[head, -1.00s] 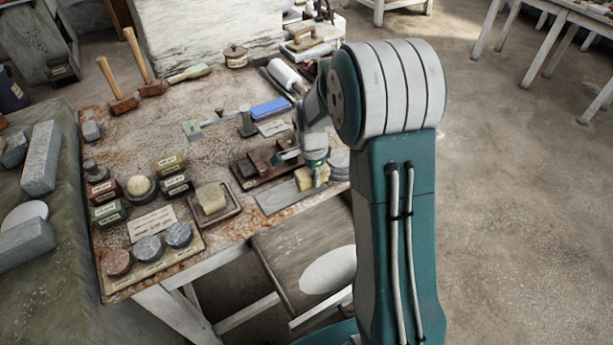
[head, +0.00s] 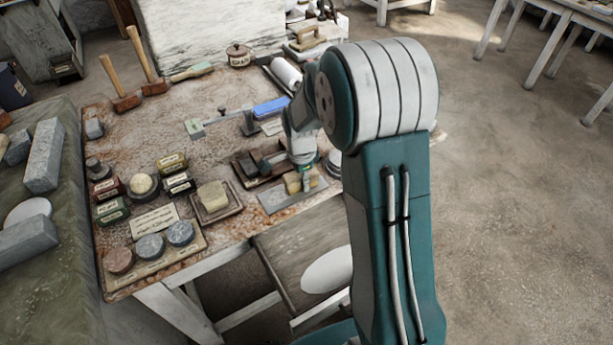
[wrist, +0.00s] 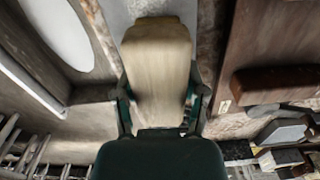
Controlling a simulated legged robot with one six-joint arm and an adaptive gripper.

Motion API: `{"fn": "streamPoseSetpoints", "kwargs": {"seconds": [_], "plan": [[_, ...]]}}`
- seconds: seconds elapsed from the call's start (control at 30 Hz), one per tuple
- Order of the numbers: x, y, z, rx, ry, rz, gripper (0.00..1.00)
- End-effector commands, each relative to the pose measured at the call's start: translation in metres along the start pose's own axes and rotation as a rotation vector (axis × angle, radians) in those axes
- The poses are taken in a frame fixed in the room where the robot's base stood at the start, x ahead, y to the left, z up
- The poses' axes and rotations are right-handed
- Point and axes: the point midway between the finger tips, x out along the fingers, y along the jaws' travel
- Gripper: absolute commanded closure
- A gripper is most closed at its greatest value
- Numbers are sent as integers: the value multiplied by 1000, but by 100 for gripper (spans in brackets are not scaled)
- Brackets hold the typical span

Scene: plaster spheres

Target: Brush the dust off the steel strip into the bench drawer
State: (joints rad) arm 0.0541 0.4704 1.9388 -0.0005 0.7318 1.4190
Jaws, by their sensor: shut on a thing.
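The steel strip (head: 275,201) is a flat grey plate lying near the front edge of the bench, beside a dark wooden tray. My gripper (head: 304,172) is low over the strip and shut on a tan brush (head: 292,184). In the wrist view the brush (wrist: 158,65) fills the space between the fingers, with a grey surface behind its far end. Whether the brush touches the strip, and any dust there, cannot be made out. The drawer (head: 276,246) is pulled out below the bench edge, with a white oval in it.
A sponge-like block on a tray (head: 228,211), small tins (head: 113,212) and a board with round stones (head: 195,247) stand left of the strip.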

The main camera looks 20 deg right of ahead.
Motion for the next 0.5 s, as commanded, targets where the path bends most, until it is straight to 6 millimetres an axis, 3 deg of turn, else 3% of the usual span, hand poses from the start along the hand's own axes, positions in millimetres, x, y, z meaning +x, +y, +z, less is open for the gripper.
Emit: {"fn": "streamPoseSetpoints", "kwargs": {"seconds": [0.13, 0.5], "plan": [[0, 0, 7, -1, 0, -1, 83], [-3, 0, 2, 1, 0, -2, 83]]}}
